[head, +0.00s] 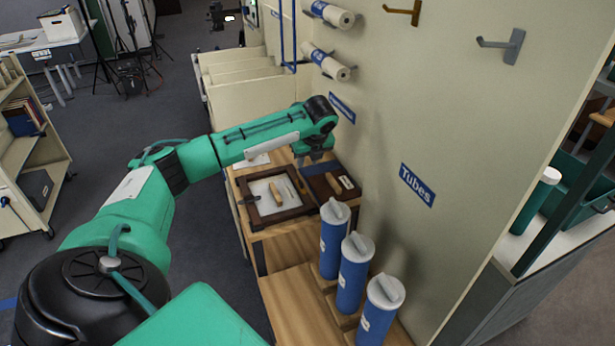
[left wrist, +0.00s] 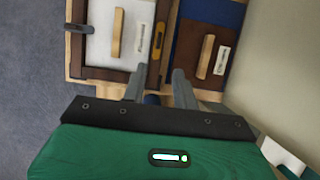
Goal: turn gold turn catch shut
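A dark-framed box with a pale lid and a wooden bar handle (head: 276,194) sits on a wooden shelf unit; the handle also shows in the left wrist view (left wrist: 118,32). A small gold catch (left wrist: 159,27) is on the frame's right side in the left wrist view. A dark grey catch (left wrist: 79,29) is on the left side, also visible in the head view (head: 248,200). My left gripper (left wrist: 159,76) is over the near right edge of the box. Its fingers are apart, short of the gold catch in the picture, with nothing held. My right gripper is out of view.
A brown-and-blue box (left wrist: 208,55) with a wooden handle stands right of the framed box. Blue tubes (head: 353,275) with grey caps stand nearer, and the beige wall panel (head: 400,130) bounds the right. Open floor (head: 150,105) lies left.

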